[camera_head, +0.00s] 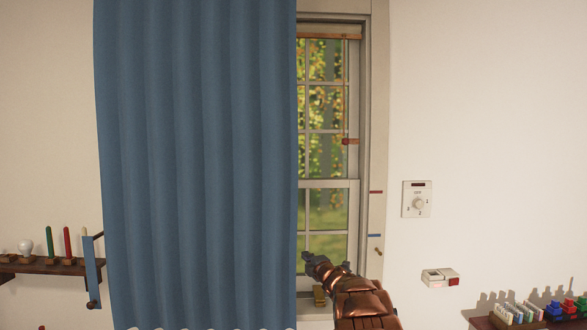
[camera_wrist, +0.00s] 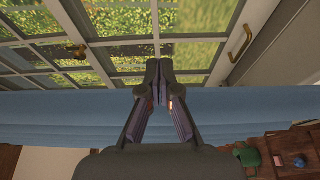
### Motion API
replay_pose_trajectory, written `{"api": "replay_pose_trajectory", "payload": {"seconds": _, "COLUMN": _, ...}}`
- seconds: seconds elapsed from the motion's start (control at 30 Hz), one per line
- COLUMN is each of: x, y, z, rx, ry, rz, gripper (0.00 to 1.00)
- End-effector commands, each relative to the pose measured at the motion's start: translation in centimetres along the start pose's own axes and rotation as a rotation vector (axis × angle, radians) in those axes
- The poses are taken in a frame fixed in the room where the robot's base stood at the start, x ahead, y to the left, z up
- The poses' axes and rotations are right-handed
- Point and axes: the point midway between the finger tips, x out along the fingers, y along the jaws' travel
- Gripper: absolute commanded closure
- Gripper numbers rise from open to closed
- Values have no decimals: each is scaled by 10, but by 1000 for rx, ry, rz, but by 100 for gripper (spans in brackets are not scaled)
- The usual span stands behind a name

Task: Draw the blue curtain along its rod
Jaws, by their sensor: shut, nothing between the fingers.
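The blue curtain (camera_head: 195,165) hangs in folds and covers most of the window in the head view, with its right edge leaving a strip of window bare. Its rod is out of view above. My gripper (camera_head: 307,257) is just right of the curtain's right edge, low in front of the window. In the wrist view my gripper (camera_wrist: 158,68) is shut and empty, its fingertips against the window in the picture. The curtain (camera_wrist: 230,113) runs as a blue band across that view behind the fingers. I cannot tell whether the fingers touch it.
The window (camera_head: 325,150) has a wooden pull (camera_head: 350,141) on a cord. A dial (camera_head: 417,199) and a switch box (camera_head: 440,277) are on the right wall. Shelves with small objects stand at lower left (camera_head: 40,267) and lower right (camera_head: 485,322).

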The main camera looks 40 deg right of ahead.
Motion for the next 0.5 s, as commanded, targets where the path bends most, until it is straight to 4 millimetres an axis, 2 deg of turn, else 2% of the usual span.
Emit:
{"api": "replay_pose_trajectory", "payload": {"seconds": 0.23, "x": 1, "y": -1, "z": -3, "rx": -1, "ry": 1, "rz": 0, "gripper": 100}}
{"api": "replay_pose_trajectory", "payload": {"seconds": 0.5, "x": 12, "y": -4, "z": -34, "rx": -2, "ry": 4, "rz": 2, "gripper": 100}}
